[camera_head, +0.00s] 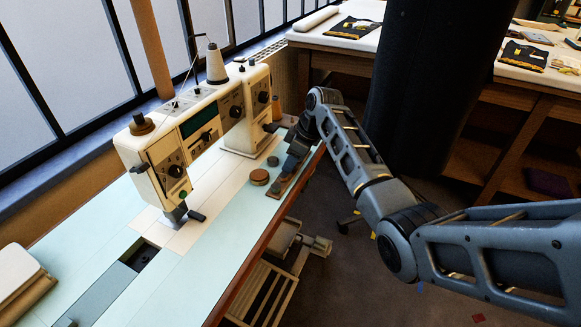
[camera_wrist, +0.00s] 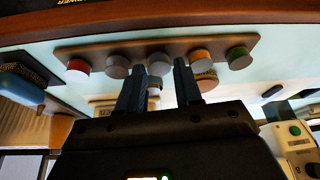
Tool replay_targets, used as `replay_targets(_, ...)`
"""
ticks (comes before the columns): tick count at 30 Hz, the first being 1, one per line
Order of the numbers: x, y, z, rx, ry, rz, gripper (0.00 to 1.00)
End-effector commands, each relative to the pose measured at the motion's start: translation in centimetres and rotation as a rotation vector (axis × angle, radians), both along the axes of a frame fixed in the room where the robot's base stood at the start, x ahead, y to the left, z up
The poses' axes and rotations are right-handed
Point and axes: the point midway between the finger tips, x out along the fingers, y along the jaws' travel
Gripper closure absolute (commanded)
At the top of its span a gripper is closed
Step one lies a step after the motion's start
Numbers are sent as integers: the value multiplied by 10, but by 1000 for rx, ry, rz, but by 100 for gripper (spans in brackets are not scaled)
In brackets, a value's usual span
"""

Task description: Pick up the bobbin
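My gripper (camera_wrist: 158,80) is open; its two dark fingers stand apart in the wrist view. A small pale cylinder with a dark band (camera_wrist: 154,87), perhaps the bobbin, shows in the gap between them, with no clear contact on either side. Beyond the fingertips is a wooden strip (camera_wrist: 98,50) bearing a row of short spools, among them a red-topped one (camera_wrist: 77,68) and a green-topped one (camera_wrist: 239,57). I cannot tell for certain which piece is the bobbin. In the head view my gripper (camera_head: 289,168) is low over the table's right edge, partly hiding the strip.
A cream sewing machine (camera_head: 158,160) with a thread cone (camera_head: 215,66) stands left of my gripper. A round wooden tin (camera_head: 259,177) and a small green piece (camera_head: 273,161) lie close by. The pale tabletop (camera_head: 222,233) is clear toward the front.

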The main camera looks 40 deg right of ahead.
Motion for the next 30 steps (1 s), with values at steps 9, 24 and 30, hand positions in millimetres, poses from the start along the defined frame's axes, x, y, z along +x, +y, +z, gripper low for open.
replay_targets(9,0,0,0,0,0,0,97)
replay_targets(24,1,0,9,-1,-3,0,100)
replay_targets(30,1,0,39,-3,-5,0,100)
